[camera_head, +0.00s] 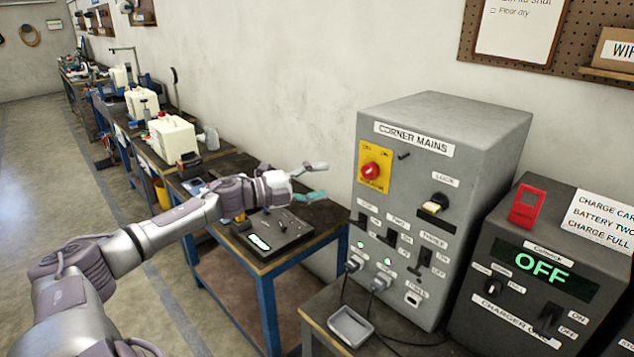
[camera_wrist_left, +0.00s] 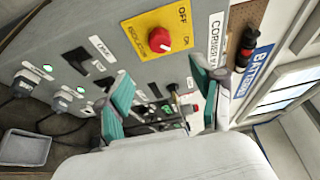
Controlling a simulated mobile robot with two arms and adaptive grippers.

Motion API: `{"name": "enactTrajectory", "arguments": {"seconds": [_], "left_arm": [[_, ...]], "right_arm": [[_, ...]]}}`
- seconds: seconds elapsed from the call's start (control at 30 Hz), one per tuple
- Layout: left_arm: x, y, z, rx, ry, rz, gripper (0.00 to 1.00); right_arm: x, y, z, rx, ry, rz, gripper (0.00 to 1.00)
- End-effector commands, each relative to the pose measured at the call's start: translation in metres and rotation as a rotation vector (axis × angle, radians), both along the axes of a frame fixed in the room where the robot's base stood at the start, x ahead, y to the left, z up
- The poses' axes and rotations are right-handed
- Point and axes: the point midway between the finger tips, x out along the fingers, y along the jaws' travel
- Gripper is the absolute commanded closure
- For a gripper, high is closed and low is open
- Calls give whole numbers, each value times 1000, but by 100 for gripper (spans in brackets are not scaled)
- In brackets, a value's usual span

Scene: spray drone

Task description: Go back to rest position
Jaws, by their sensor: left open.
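My left gripper (camera_head: 312,183) is open and empty, held in the air to the left of the grey corner mains box (camera_head: 450,115). Its arm reaches in from the lower left of the head view. In the left wrist view its two teal-tipped fingers (camera_wrist_left: 160,105) are spread apart, with the corner mains panel (camera_wrist_left: 130,50) behind them. The red isolator knob (camera_head: 370,171) sits on a yellow plate, and it also shows in the left wrist view (camera_wrist_left: 160,40). My right gripper is not in view.
A dark charger box (camera_head: 520,305) with a green OFF display stands at the right. A small grey tray (camera_head: 350,326) and cables lie before the mains box. A workbench with white tanks (camera_head: 172,138) runs along the wall. The floor (camera_head: 50,150) at left is clear.

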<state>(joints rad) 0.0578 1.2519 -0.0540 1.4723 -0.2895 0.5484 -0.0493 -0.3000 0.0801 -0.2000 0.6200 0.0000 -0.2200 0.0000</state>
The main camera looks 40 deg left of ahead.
Motion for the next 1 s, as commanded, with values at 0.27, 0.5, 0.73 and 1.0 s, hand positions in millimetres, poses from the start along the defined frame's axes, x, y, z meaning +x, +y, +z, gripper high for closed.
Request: {"name": "enactTrajectory", "arguments": {"seconds": [0.27,0.5,0.73,1.0], "left_arm": [[-2,1,0,2,-1,0,33],[-2,1,0,1,0,0,33],[-2,4,-9,-15,8,14,33],[-8,50,-152,-255,173,267,33]], "right_arm": [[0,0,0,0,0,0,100],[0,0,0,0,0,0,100],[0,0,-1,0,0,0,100],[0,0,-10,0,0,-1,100]]}}
